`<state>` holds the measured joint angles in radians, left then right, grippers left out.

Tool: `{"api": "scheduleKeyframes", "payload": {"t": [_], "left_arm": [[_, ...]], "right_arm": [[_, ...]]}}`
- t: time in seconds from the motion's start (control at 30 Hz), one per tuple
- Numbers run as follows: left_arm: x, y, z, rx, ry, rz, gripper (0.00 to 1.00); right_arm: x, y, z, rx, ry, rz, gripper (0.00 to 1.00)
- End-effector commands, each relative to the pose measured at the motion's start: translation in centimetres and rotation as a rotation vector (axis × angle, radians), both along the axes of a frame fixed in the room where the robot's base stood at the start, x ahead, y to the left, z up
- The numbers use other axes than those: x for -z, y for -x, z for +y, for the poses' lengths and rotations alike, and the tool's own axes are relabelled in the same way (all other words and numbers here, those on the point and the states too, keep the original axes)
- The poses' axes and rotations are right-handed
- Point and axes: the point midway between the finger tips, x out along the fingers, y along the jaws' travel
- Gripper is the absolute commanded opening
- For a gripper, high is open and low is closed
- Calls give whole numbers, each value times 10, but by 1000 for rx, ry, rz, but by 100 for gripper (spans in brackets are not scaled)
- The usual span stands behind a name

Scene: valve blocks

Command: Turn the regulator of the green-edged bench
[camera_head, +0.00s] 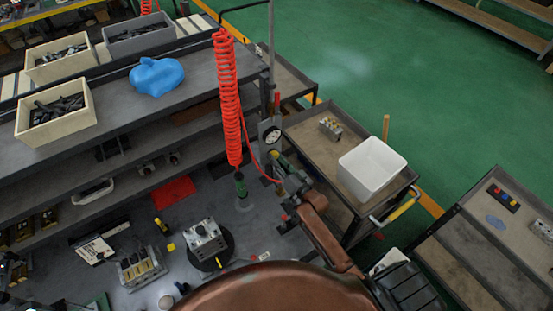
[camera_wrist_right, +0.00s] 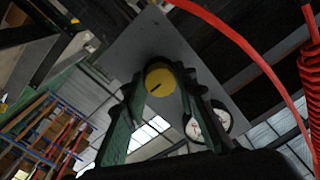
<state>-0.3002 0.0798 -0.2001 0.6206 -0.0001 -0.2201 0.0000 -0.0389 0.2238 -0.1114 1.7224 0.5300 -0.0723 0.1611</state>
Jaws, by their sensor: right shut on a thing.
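The regulator's yellow round knob (camera_wrist_right: 160,80) shows in the right wrist view, with a dark mark on its face. My right gripper (camera_wrist_right: 150,95) is shut on it, with one green-padded finger on each side. A white round gauge (camera_wrist_right: 208,125) sits beside the knob; it also shows in the head view (camera_head: 271,134), on the upright post at the bench's right end. In the head view my right gripper (camera_head: 283,165) is at that post, just below the gauge, and hides most of the knob. I cannot make out my left gripper.
A red coiled hose (camera_head: 228,95) hangs just left of the post. The grey workbench (camera_head: 265,215) holds a valve block (camera_head: 204,239) on a dark round base. A cart with a white bin (camera_head: 370,170) stands close on the right. Green floor (camera_head: 400,70) is free behind it.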

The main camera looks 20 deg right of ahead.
Motion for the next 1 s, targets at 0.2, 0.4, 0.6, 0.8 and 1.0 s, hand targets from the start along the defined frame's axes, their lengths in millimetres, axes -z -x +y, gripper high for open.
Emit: {"api": "scheduleKeyframes", "payload": {"t": [0.2,0.4,0.6,0.8,1.0], "left_arm": [[0,0,0,0,0,0,40],[0,0,0,0,0,0,40],[0,0,0,0,0,0,40],[0,1,2,0,-2,1,40],[0,1,1,0,-1,1,40]], "right_arm": [[-1,0,0,0,2,-1,28],[0,0,0,0,2,-1,42],[0,0,0,0,2,-1,44],[1,7,-2,0,2,1,44],[2,40,-7,1,3,2,44]]}}
